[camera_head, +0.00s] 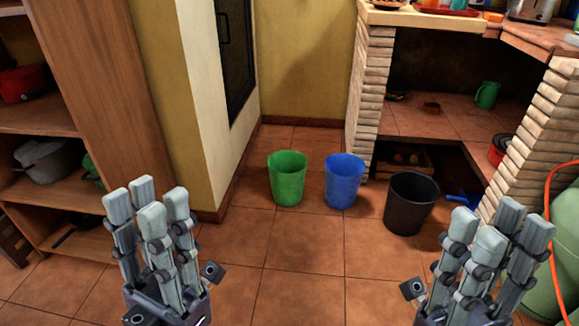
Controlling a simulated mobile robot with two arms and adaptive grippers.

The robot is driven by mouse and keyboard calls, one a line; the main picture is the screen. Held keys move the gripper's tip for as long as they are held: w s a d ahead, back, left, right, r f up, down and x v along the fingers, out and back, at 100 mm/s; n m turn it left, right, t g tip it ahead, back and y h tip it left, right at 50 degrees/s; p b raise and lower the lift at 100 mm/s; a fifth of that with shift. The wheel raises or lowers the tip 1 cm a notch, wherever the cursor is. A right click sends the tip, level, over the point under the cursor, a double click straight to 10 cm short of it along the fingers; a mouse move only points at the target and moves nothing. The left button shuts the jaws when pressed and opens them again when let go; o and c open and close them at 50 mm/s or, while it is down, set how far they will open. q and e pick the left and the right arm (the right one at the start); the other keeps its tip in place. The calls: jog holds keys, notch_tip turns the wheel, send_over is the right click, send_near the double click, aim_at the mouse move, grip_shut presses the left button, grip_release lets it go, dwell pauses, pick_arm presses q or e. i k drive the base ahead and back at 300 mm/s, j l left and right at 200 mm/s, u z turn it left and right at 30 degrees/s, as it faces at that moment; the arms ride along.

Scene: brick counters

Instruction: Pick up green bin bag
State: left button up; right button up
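A green bin (288,182) stands upright on the tiled floor, left of a blue bin (343,184). I cannot make out a separate green bag, and the inside of the green bin is mostly hidden. My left gripper (148,208) is low at the left, nearer to me than the green bin and apart from it. Its fingers are spread, with nothing between them. My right gripper (500,228) is low at the right, also spread and empty. It is in front of and to the right of the black bin (410,203).
A wooden shelf (118,88) with pots fills the left side. A brick counter (365,90) stands at the back right, with a green jug (487,95) on its lower shelf. A green cylinder (562,245) with an orange hose is at the right edge. The middle floor is clear.

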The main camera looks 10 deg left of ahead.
aim_at(287, 169)
jog(key=i, duration=2.85)
